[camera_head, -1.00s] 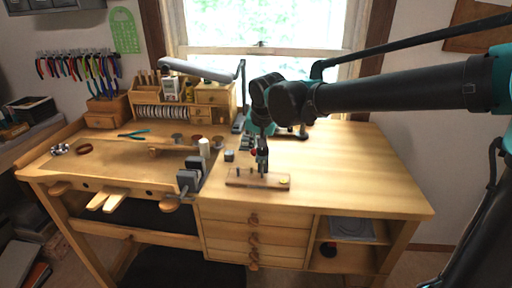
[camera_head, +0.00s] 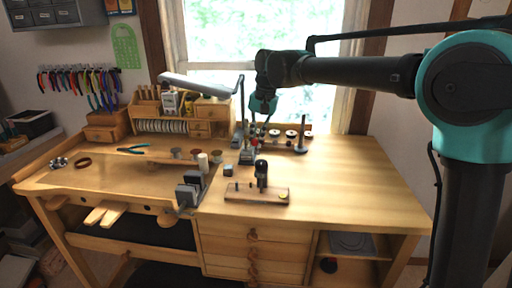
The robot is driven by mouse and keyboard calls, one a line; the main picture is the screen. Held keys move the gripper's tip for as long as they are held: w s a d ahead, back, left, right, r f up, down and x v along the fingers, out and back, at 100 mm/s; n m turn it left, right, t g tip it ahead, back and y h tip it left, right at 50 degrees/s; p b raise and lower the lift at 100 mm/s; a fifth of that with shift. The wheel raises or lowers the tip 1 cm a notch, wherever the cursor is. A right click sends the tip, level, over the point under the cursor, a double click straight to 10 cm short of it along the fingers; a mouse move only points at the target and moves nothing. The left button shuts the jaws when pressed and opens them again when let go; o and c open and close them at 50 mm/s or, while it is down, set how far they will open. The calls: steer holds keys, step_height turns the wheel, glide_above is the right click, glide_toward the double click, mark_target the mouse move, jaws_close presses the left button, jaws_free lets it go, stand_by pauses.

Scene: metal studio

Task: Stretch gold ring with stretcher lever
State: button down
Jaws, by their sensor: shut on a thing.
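My gripper (camera_head: 255,133) hangs from the teal wrist at the back middle of the bench. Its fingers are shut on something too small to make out. A small red part and dark metal tooling (camera_head: 248,154) show just below the fingertips, and I cannot tell whether they touch. A wooden board (camera_head: 240,192) lies near the front, with a black-topped upright device (camera_head: 262,173) on it. A small gold round piece (camera_head: 283,195) is at the board's right end. I cannot tell for sure which part is the stretcher lever.
A dark upright post (camera_head: 301,140) and several spools stand at the back, right of the gripper. The bench's right side (camera_head: 350,180) is clear.

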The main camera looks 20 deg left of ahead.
steer(key=shift+w+a+r, duration=0.35)
steer(key=shift+w+r, duration=0.15)
steer(key=shift+w, duration=0.35)
steer(key=c, duration=1.7)
jaws_free()
steer(key=shift+a, duration=0.1)
steer(key=r, duration=0.4)
steer(key=d+r, duration=0.1)
steer(key=r, duration=0.3)
steer(key=d+r, duration=0.1)
steer(key=r, duration=0.2)
steer(key=shift+w+r, duration=0.35)
steer(key=shift+r, duration=0.05)
